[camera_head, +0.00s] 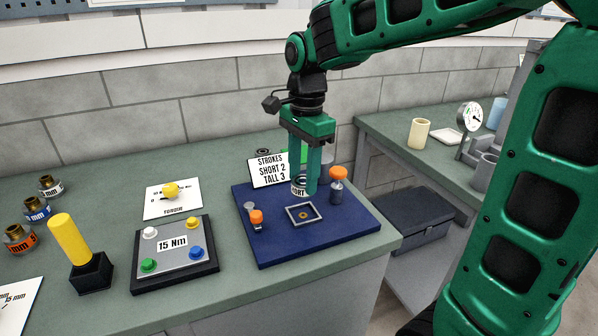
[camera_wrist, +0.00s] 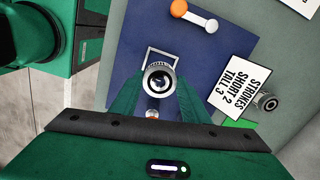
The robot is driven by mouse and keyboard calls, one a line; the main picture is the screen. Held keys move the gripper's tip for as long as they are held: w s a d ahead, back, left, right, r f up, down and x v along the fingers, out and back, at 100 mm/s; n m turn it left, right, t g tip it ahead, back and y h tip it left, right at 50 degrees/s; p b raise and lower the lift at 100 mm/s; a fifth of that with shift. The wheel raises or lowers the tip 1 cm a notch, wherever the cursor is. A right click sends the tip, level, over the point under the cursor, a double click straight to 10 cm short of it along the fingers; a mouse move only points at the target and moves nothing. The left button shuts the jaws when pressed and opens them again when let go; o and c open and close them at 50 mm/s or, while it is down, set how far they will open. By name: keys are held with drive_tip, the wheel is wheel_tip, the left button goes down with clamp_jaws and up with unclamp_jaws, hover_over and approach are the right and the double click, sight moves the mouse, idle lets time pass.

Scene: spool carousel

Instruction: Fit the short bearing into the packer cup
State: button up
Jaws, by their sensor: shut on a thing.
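The short bearing (camera_head: 299,187) is a grey ring with a white label of which "ORT" shows. My gripper (camera_head: 301,190) is shut on it, one finger on each side, above the blue mat (camera_head: 258,245). In the wrist view the bearing (camera_wrist: 159,82) shows from above between the fingertips, in front of a white square frame (camera_wrist: 149,54).
A sign (camera_head: 268,171) reading "STROKES SHORT 2 TALL 3" stands behind left. An orange-capped bottle (camera_head: 338,188) stands close right of the gripper. An orange-headed tool (camera_head: 256,217) lies left on the mat. A gauge (camera_head: 469,116) and cream cup (camera_head: 419,133) are on the right bench.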

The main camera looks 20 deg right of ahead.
sight(303, 193)
drive_tip(key=shift+f, duration=2.6)
drive_tip(key=shift+s+f, duration=0.1)
drive_tip(key=shift+f, duration=0.9)
drive_tip(key=o, duration=1.5)
drive_tip(key=shift+c, duration=0.2)
drive_tip(key=r, duration=1)
drive_tip(key=shift+d+r, duration=0.2)
drive_tip(key=shift+r, duration=0.2)
drive_tip(key=s+d+f+n, duration=0.4)
drive_tip(key=s+d, duration=0.4)
drive_tip(key=s, duration=0.3)
drive_tip(key=s+d+f+n, duration=0.5)
drive_tip(key=s+d, duration=0.3)
drive_tip(key=s, duration=0.4)
drive_tip(key=shift+s+d+f, duration=0.15)
drive_tip(key=shift+d+f, duration=0.25)
drive_tip(key=shift+f, duration=0.25)
